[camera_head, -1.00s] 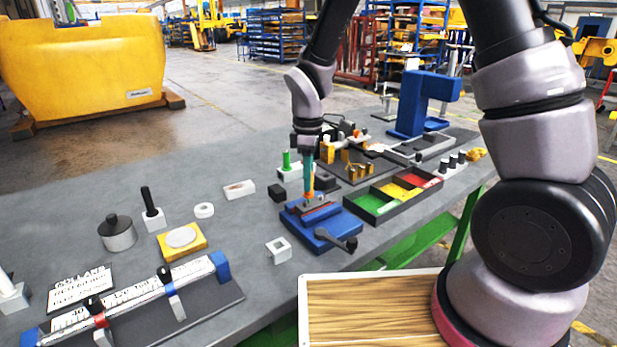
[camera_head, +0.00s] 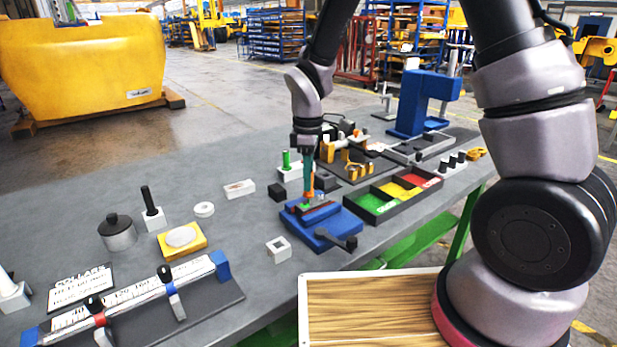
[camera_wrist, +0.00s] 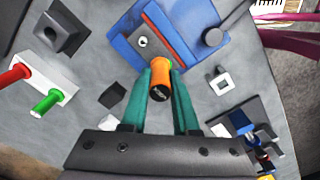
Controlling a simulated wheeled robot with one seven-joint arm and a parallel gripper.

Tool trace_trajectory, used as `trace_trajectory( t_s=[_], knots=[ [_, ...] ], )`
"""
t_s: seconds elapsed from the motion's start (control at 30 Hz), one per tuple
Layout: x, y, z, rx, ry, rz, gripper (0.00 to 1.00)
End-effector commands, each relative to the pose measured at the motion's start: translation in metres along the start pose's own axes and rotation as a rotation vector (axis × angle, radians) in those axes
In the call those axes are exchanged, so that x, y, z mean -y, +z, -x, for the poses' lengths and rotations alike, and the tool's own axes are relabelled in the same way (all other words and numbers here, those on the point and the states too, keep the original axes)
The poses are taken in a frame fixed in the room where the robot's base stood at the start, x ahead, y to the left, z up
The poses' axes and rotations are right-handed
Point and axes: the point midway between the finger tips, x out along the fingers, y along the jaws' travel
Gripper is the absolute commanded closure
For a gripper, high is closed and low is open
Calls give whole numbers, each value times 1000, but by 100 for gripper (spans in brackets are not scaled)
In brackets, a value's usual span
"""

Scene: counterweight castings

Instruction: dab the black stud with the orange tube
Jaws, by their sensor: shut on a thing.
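My gripper (camera_head: 307,180) is over the blue vise (camera_head: 325,232), its teal fingers pointing down. In the wrist view the fingers (camera_wrist: 161,75) are shut on an orange tube (camera_wrist: 160,95) with a dark end cap. The tube's lower end is close to the vise's grey top (camera_wrist: 150,42); I cannot tell if it touches. A bit of green shows near that end in the head view. An upright black stud (camera_head: 147,197) stands in a white block at the left, well apart from my gripper. Several dark studs (camera_head: 453,161) also stand at the right edge of the table.
A white block with a green post (camera_head: 286,159) is just behind the vise. A tray of green, yellow and red compartments (camera_head: 385,210) is to the right. A lidded grey pot (camera_head: 117,236), yellow pad (camera_head: 196,246) and ruler fixture (camera_head: 140,303) are at the left.

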Motion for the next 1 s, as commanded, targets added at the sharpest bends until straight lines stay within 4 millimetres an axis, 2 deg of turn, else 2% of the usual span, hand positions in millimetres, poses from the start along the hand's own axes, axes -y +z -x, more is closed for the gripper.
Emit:
trace_trajectory(
  t_s=[0.17,1.0],
  knots=[
    [1,1,3,2,-3,0,100],
    [0,0,55,0,0,-1,100]
  ],
)
